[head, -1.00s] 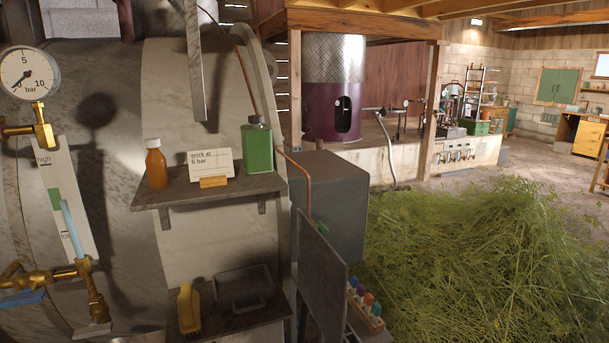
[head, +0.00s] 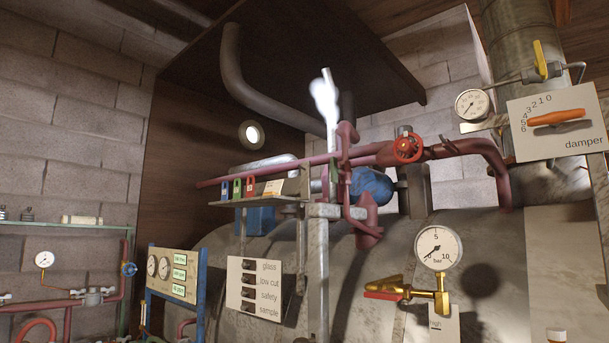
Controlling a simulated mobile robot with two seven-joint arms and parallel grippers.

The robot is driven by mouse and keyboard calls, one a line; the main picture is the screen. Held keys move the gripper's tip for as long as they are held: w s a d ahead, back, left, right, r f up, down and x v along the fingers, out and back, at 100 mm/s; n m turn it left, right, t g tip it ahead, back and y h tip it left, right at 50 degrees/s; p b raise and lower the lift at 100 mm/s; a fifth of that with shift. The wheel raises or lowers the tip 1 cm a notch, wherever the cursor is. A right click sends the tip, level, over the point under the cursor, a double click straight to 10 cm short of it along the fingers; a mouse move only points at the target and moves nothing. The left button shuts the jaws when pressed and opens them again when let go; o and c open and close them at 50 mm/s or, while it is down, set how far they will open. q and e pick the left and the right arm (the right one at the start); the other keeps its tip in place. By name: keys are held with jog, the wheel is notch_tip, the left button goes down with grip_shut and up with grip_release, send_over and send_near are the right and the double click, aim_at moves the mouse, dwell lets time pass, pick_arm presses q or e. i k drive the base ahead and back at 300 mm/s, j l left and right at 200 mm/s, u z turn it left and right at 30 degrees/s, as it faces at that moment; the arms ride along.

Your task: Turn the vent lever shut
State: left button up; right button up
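No lever in view is labelled vent. In the head view a brass valve (head: 424,294) sits below a round bar gauge (head: 438,248), with a red lever (head: 382,296) lying roughly level to the left. A yellow lever (head: 540,55) stands near upright on a small valve at the top right. An orange damper lever (head: 556,118) lies almost level across its numbered plate. A white plume (head: 325,95) shows beside a thin upright pipe at the centre, above red pipework. Neither of my grippers is in view.
A large pale boiler drum (head: 375,270) fills the lower middle. A red handwheel (head: 407,148) is on the red pipe. A small shelf (head: 270,202) holds coloured tags. A panel of labelled switches (head: 263,290) and a blue-framed gauge panel (head: 176,278) stand lower left.

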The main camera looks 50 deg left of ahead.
aim_at(334, 170)
jog(key=u, duration=1.4)
